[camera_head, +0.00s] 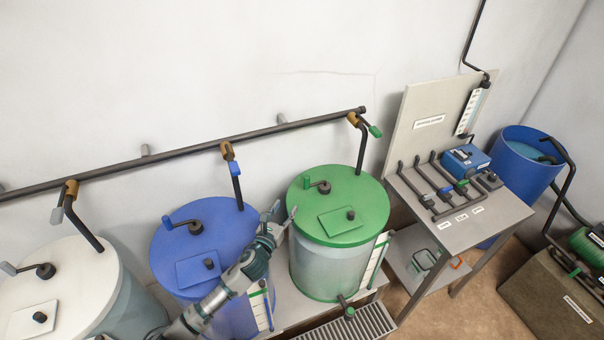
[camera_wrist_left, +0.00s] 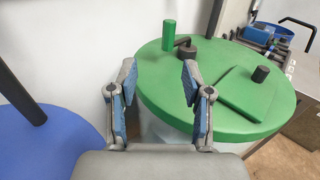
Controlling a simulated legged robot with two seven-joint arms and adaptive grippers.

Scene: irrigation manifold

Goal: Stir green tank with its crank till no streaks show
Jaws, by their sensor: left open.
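The green tank has a round green lid (camera_head: 337,228) and a pale translucent body (camera_head: 326,272), in the middle of the head view. Its crank (camera_head: 319,186), a dark hub with a green upright handle, sits at the lid's upper left. In the left wrist view the crank handle (camera_wrist_left: 169,36) stands beyond the fingers. My left gripper (camera_head: 281,212) is open and empty at the lid's left edge, between the blue and green tanks, apart from the crank. Whether the liquid has streaks cannot be told. My right gripper is not in view.
A blue tank (camera_head: 165,247) and a white tank (camera_head: 72,267) stand to the left. A dark pipe (camera_head: 190,159) with taps runs along the wall behind. A square hatch (camera_head: 342,221) with a black knob lies on the green lid. A grey bench (camera_head: 455,228) stands to the right.

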